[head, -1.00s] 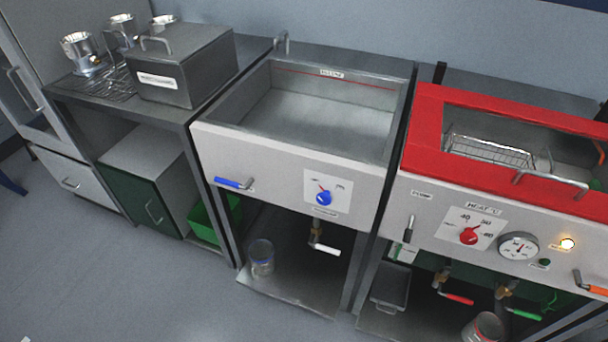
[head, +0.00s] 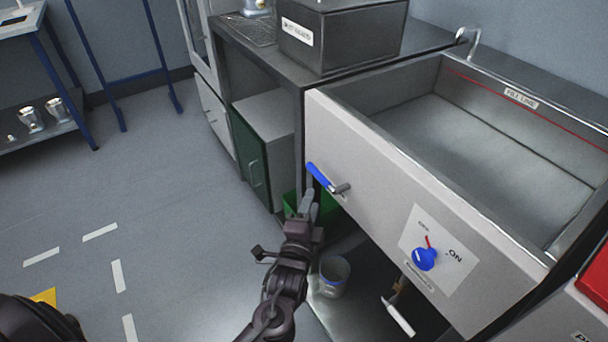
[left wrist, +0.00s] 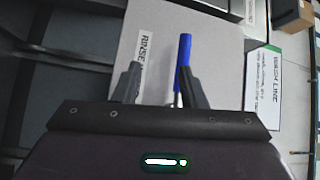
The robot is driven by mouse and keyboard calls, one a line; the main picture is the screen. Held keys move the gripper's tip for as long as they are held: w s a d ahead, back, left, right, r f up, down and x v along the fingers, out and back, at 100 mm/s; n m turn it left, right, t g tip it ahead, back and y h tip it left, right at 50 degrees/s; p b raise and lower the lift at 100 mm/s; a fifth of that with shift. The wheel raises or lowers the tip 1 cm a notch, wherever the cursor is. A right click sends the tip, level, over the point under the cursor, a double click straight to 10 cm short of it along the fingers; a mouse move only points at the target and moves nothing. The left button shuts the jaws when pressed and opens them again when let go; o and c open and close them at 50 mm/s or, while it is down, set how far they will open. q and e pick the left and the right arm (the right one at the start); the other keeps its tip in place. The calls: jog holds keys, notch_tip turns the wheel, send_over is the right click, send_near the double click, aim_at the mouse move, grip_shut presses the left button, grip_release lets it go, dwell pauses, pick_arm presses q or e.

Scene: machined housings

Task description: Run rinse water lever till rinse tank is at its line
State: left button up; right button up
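The blue rinse water lever (head: 320,176) sticks out to the left on the pale front panel of the rinse tank (head: 370,170). The tank's grey basin shows a bare floor with no water that I can make out, below a red line (head: 560,118) with a FILL LINE label. My left gripper (head: 308,204) is just below the lever, in front of the panel. In the left wrist view its fingers (left wrist: 161,88) are apart, and the blue lever (left wrist: 184,48) lies ahead, close to the right finger. Contact cannot be told. My right gripper is out of view.
A blue knob (head: 425,259) sits on the panel to the right. A grey lidded box (head: 345,38) stands on the bench at left. The floor at left is mostly clear.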

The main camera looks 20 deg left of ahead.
aim_at(314, 168)
pick_arm(q)
jog(key=shift+t+y, duration=0.4)
jog(key=w+r, duration=0.1)
jog(key=w, duration=0.1)
jog(key=w+a+r, duration=0.1)
jog(key=w, duration=0.2)
jog(key=w+a+r, duration=0.1)
jog(key=w, duration=0.1)
jog(key=shift+w+r+b, duration=0.3)
jog(key=shift+r, duration=0.1)
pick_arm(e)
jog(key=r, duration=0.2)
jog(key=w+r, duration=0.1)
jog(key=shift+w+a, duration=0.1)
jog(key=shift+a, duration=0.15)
pick_arm(q)
grip_shut()
